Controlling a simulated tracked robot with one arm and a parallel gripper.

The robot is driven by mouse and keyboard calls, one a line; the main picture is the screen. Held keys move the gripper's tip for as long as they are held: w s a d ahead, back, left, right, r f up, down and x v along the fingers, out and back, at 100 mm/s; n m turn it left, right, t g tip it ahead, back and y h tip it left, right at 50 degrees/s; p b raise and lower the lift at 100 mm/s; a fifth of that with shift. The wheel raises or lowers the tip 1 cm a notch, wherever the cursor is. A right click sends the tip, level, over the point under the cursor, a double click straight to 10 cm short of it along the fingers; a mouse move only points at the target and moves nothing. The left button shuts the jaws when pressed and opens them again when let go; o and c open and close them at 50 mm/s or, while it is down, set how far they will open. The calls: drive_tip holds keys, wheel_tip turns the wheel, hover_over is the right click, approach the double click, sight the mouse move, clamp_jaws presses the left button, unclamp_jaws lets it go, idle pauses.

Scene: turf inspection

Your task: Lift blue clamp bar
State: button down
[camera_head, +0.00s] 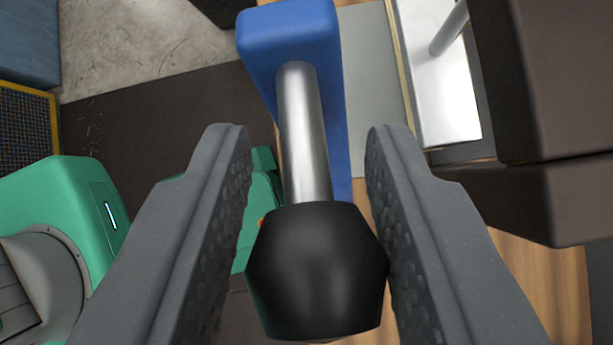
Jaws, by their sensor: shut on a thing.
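The blue clamp bar (290,32) is at the top centre, a rounded blue block with a long blue side running down behind a silver rod (305,135). The rod comes toward me and ends in a black faceted knob (318,270). My gripper (309,150) has its two grey, dimpled fingers on either side of the knob, shut on it. The right finger meets the knob's edge; the left contact is partly hidden. The lower part of the blue bar is hidden behind the knob.
A green machine part (75,205) is at the left, with more green behind the left finger. A dark brown block (555,100) fills the right, beside a white metal plate (440,85) with a silver rod. Wooden surface (555,285) shows lower right; concrete floor (130,45) upper left.

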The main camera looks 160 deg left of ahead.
drive_tip(key=shift+d+f, duration=0.1)
drive_tip(key=shift+d, duration=0.35)
drive_tip(key=c, duration=1.3)
unclamp_jaws()
drive_tip(key=shift+o, duration=0.9)
drive_tip(key=shift+w+d, duration=0.15)
drive_tip(key=shift+d, duration=0.05)
drive_tip(key=shift+a, duration=0.2)
drive_tip(key=p+v, duration=0.1)
drive_tip(key=v, duration=1.3)
drive_tip(key=shift+a, duration=0.15)
